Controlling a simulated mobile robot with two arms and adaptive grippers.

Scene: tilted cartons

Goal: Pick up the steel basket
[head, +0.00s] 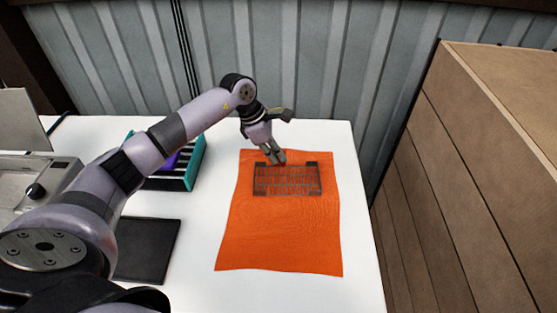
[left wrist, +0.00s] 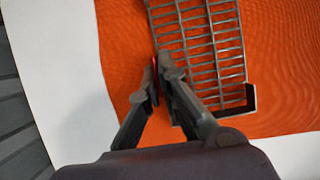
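The steel basket (head: 287,181) is a dark wire grid with black corner pieces, and it appears level over the orange cloth (head: 279,243). In the left wrist view the basket (left wrist: 210,45) shows its bars and one black corner. My left gripper (head: 277,158) reaches down at the basket's far edge, left of its middle. In the left wrist view its fingers (left wrist: 158,72) are nearly together across the thin rim, with a narrow red gap at the tips. The exact contact is partly hidden by the fingers. My right gripper is not in view.
A teal-and-black crate (head: 190,163) with something purple stands left of the cloth. A black flat pad (head: 147,250) and a grey machine (head: 40,185) are on the left. Large brown cartons (head: 480,160) stand right of the white table (head: 355,285). A corrugated wall (head: 330,60) closes the back.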

